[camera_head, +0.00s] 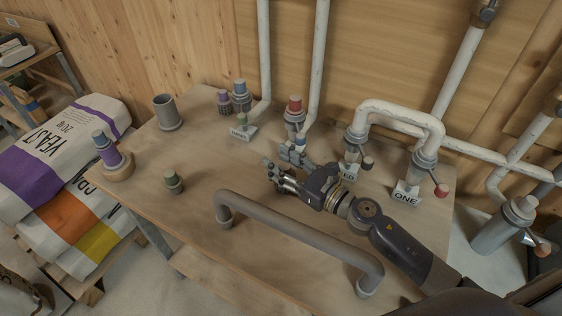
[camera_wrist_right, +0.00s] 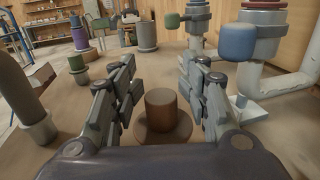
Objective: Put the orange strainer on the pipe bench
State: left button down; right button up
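The wooden pipe bench (camera_head: 200,215) fills the middle of the head view, and its top also shows in the wrist view (camera_wrist_right: 70,160). My right gripper (camera_head: 278,168) is low over the bench, in front of the upright pipes. In the wrist view the right gripper (camera_wrist_right: 160,85) is open, its fingers spread. A short brown-orange cylinder with a round flange, which looks like the orange strainer (camera_wrist_right: 162,112), stands upright on the bench between the fingers. Bare gaps show on both sides of it. I cannot make it out in the head view. My left gripper is not in view.
A grey bent pipe (camera_head: 300,238) arches over the front of the bench. Valves and white pipes (camera_head: 405,108) crowd the back and right.

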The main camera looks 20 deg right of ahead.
jog(key=shift+r, duration=0.1)
jog(key=shift+s+d, duration=0.1)
jog(key=shift+s, duration=0.1)
jog(key=b+v, duration=0.4)
jog(key=v, duration=0.6)
jog(key=shift+v, duration=0.8)
jog(key=shift+w, duration=0.1)
